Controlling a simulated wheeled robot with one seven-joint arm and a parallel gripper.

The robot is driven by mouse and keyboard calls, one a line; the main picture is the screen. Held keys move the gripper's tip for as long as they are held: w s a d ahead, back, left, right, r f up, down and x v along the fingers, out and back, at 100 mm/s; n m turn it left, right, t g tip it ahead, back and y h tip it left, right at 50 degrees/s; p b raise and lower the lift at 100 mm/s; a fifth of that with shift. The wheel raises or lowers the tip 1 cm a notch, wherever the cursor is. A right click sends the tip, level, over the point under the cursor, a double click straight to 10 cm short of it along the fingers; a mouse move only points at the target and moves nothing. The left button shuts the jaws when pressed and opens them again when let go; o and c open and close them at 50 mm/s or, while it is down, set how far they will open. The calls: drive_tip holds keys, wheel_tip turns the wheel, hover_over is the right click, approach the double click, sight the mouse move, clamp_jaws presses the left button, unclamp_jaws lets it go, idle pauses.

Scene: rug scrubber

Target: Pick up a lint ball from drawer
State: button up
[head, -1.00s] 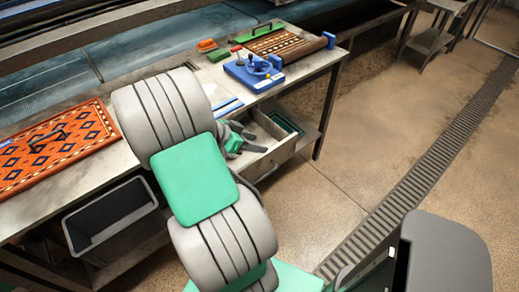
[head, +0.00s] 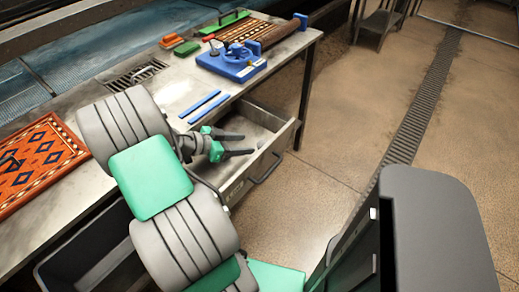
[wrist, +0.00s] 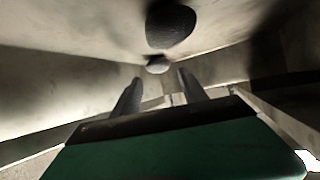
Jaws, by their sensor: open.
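The drawer (head: 236,188) is pulled out from under the metal worktable. My gripper (head: 247,144) is open over the drawer, its two dark fingers spread and pointing right in the head view. In the wrist view my gripper (wrist: 160,76) faces the drawer's pale inside, with nothing between its fingers. A grey lint ball (wrist: 158,65) lies just beyond the fingertips, roughly centred between them. A larger, darker round lump (wrist: 170,25) shows above it at the top of the view. I cannot make out either in the head view.
On the worktable (head: 75,110) are blue strips (head: 205,106), a blue tool stand (head: 232,62), a rolled rug (head: 280,34) and an orange patterned rug (head: 40,160). A grey bin (head: 95,255) sits below. Drawer walls surround my gripper.

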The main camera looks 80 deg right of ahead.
sight(260, 143)
drive_tip(key=x, duration=0.7)
drive_tip(key=shift+s+r+p, duration=0.15)
drive_tip(key=shift+r+p, duration=0.05)
drive_tip(key=shift+p, duration=0.15)
drive_tip(key=shift+a, duration=0.1)
drive_tip(key=c, duration=1.1)
